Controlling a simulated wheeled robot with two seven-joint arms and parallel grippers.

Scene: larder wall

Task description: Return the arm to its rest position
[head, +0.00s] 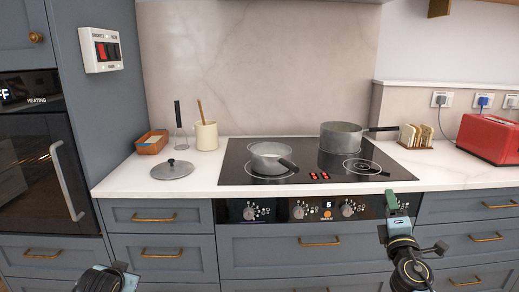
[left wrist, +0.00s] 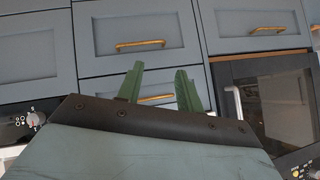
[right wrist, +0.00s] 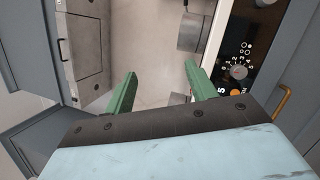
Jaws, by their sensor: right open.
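My right gripper (head: 393,203) is in front of the hob's control panel, at the right of the head view, with its fingers pointing up. In the right wrist view its two green fingers (right wrist: 160,72) stand apart with nothing between them. My left arm shows only in part at the bottom left of the head view; its fingertips are out of that picture. In the left wrist view the left gripper (left wrist: 159,72) has its green fingers apart and empty, in front of grey drawers (left wrist: 135,35).
The black hob (head: 315,180) holds a small saucepan (head: 270,157) and a larger pot (head: 342,136). A lid (head: 171,169), a utensil jar (head: 206,136), a toast rack (head: 416,137) and a red toaster (head: 490,138) stand on the white counter. Drawers with brass handles lie below.

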